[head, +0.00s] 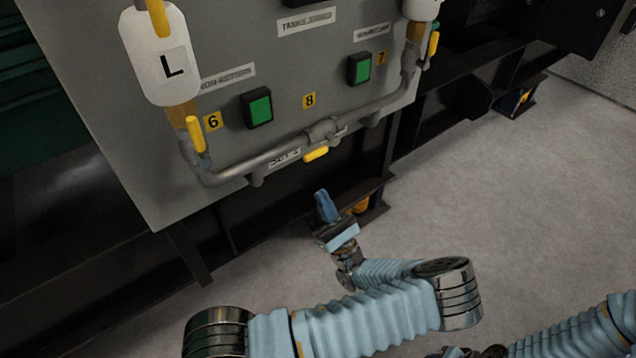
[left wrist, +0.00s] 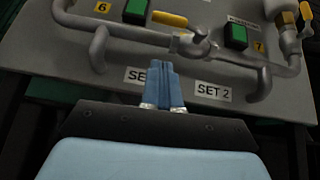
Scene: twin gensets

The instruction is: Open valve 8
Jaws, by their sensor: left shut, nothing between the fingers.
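Valve 8 is on the horizontal grey pipe at the bottom of the grey panel, below the yellow "8" label (head: 310,100). Its yellow handle (head: 316,154) shows below the pipe in the head view, lying roughly along the pipe. The yellow handle (left wrist: 170,19) also shows in the left wrist view, left of the round valve body (left wrist: 200,42). My left gripper (head: 322,194) is below the handle and apart from it, with blue fingers pointing up. In the left wrist view its fingertips (left wrist: 172,67) are together and empty. The right gripper's fingers are not in view.
Yellow valve handles 6 (head: 196,134) and 7 (head: 433,44) stand at the pipe's two ends. Green switches (head: 258,107) sit above the pipe. A white "L" container (head: 160,57) hangs at the left.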

